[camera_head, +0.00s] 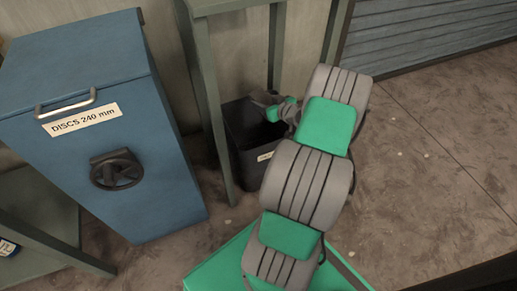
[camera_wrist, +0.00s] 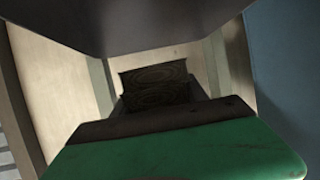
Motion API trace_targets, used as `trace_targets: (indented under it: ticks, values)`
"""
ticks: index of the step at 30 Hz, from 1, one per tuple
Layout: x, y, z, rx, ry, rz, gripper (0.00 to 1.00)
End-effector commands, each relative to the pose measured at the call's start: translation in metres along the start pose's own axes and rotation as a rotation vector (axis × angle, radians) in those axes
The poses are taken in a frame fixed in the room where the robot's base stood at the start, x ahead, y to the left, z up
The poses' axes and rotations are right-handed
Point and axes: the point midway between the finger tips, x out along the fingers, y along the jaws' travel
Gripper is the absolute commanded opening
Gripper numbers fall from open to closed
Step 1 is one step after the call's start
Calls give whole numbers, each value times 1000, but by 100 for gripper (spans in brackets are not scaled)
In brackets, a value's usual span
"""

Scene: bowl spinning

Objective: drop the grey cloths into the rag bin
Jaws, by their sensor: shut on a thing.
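The rag bin (camera_head: 245,150), a dark open-topped container with a white label, stands on the floor between the legs of a grey-green frame. My arm reaches down to it from the right. My gripper (camera_head: 262,101) is at the bin's mouth, shut on a grey cloth that is hard to tell from the grey fingers in the head view. In the wrist view my green and dark hand fills the bottom, and dark patterned shapes show beyond it; I cannot tell whether they are fingers or cloth. The bin's inside is mostly dark, so its contents cannot be told.
A blue cabinet (camera_head: 85,115) labelled "DISCS 240 mm" stands left of the bin. The grey-green frame's leg (camera_head: 213,110) is close beside the bin. A slatted shutter (camera_head: 430,32) is at the back right. The floor (camera_head: 420,190) at right is open. A shelf edge shows at lower left.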

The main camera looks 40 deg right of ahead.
Motion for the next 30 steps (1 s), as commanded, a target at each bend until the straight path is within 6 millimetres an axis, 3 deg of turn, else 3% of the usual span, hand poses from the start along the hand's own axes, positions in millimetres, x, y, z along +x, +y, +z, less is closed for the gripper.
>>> trace_targets:
  ticks: [1,4,12,13,22,30]
  values:
    - [4,0,11,0,0,1,9]
    - [7,1,19,0,0,2,9]
    - [7,2,20,0,1,4,9]
    - [7,2,20,0,1,4,52]
    - [7,3,20,1,1,5,76]
    - [4,3,20,2,0,5,76]
